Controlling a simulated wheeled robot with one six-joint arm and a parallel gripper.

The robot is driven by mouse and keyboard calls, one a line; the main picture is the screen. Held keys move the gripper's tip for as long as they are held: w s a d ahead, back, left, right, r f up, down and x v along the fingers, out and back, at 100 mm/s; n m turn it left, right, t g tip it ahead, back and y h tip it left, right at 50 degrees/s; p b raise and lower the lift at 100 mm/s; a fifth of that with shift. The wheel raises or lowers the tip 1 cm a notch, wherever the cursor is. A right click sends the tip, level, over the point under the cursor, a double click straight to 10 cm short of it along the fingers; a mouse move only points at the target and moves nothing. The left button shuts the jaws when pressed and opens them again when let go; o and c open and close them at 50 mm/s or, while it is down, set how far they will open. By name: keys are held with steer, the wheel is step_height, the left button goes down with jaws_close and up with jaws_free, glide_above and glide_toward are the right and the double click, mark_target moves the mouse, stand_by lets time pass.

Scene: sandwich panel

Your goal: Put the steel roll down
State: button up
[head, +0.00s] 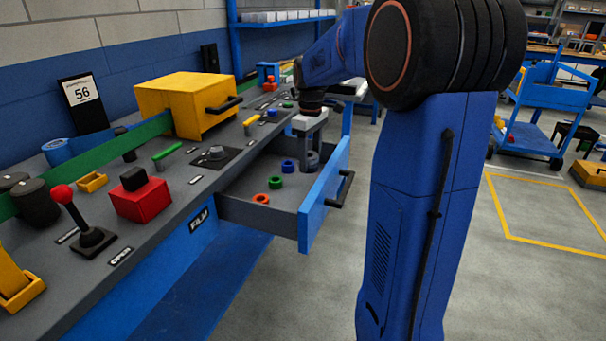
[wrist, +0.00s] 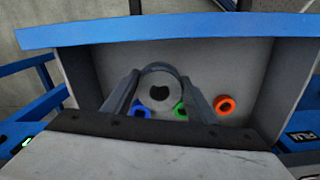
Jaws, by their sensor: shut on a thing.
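My gripper (head: 309,148) reaches down into the open drawer (head: 323,197) of the bench. In the wrist view its two fingers (wrist: 160,100) stand on either side of the steel roll (wrist: 160,106), a grey ring with a dark hole, and are shut on it. In the head view the roll (head: 312,161) shows at the fingers' lower end, partly hidden by them. I cannot tell whether it touches the drawer floor.
In the drawer lie an orange ring (head: 261,198), a green ring (head: 276,182) and a blue ring (head: 288,166) close to the roll. The drawer walls surround the gripper. A yellow box (head: 190,103) and a red block with a black top (head: 142,199) stand on the bench.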

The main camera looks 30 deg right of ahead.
steer(key=shift+f, duration=2.6)
steer(key=shift+f, duration=0.1)
steer(key=o, duration=1.3)
step_height(320, 180, up, 12)
